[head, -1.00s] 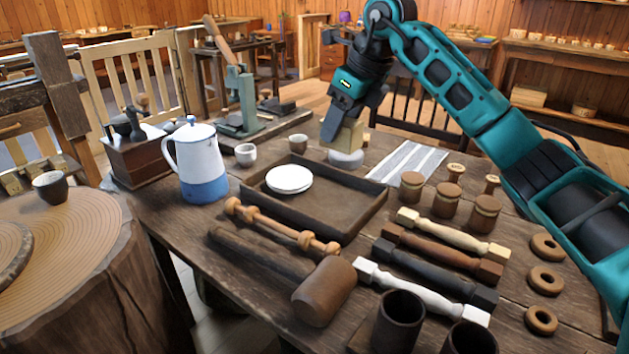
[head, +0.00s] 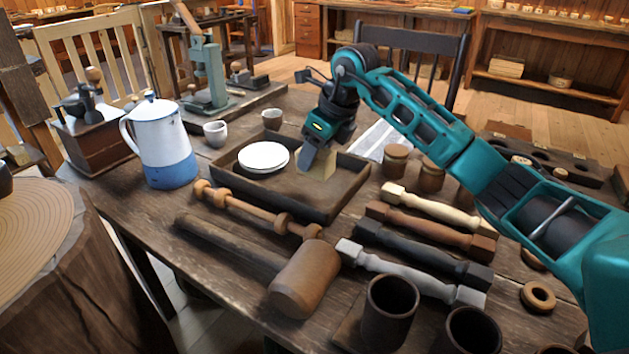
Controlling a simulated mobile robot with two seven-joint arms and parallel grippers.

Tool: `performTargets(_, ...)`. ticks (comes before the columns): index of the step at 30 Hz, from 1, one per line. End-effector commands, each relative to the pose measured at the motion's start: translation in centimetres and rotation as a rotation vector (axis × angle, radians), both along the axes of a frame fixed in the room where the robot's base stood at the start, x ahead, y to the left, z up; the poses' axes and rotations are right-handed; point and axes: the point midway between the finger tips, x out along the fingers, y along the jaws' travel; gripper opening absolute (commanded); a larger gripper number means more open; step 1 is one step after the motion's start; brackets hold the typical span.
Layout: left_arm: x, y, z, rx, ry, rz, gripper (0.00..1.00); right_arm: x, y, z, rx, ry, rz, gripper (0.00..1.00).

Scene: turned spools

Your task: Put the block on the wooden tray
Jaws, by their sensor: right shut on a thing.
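The wooden tray (head: 278,202) is a dark, shallow, rectangular tray on the workbench, with a white round dish (head: 263,157) in its back left part. My right gripper (head: 318,163) is shut on the block (head: 326,165), a pale wooden piece. The block is over the right back part of the tray, low and close to its floor. I cannot tell whether it touches the floor. The fingers and wrist hide part of the block. My left gripper is not in view.
A white and blue pot (head: 163,145) and a grey cup (head: 216,133) stand left of the tray. A mallet (head: 304,278) and a turned spindle (head: 255,212) lie in front. Turned legs (head: 425,247) and lidded jars (head: 395,160) are on the right.

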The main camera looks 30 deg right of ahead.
Motion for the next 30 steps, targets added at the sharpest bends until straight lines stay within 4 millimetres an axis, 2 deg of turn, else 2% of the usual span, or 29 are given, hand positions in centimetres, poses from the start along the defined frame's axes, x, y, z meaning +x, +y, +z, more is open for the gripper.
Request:
performTargets(1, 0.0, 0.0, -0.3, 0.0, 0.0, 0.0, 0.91, 0.0, 0.0, -0.8, 0.001, 0.0, 0.0, 0.15)
performTargets(8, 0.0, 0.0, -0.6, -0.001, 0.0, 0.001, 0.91, 0.0, 0.0, -2.4, 0.002, -0.001, -0.001, 0.15)
performTargets(15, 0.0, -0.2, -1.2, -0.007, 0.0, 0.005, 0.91, 0.0, 0.0, -5.7, 0.002, 0.0, -0.001, 0.15)
performTargets(26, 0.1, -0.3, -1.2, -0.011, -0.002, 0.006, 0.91, 0.0, 0.0, -6.0, 0.0, -0.001, 0.0, 0.15)
performTargets(27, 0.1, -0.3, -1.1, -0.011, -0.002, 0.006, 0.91, 0.0, 0.0, -6.0, 0.001, -0.001, 0.0, 0.56)
performTargets(30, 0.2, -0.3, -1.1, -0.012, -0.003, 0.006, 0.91, 0.0, 0.0, -6.0, 0.001, -0.001, -0.001, 0.65)
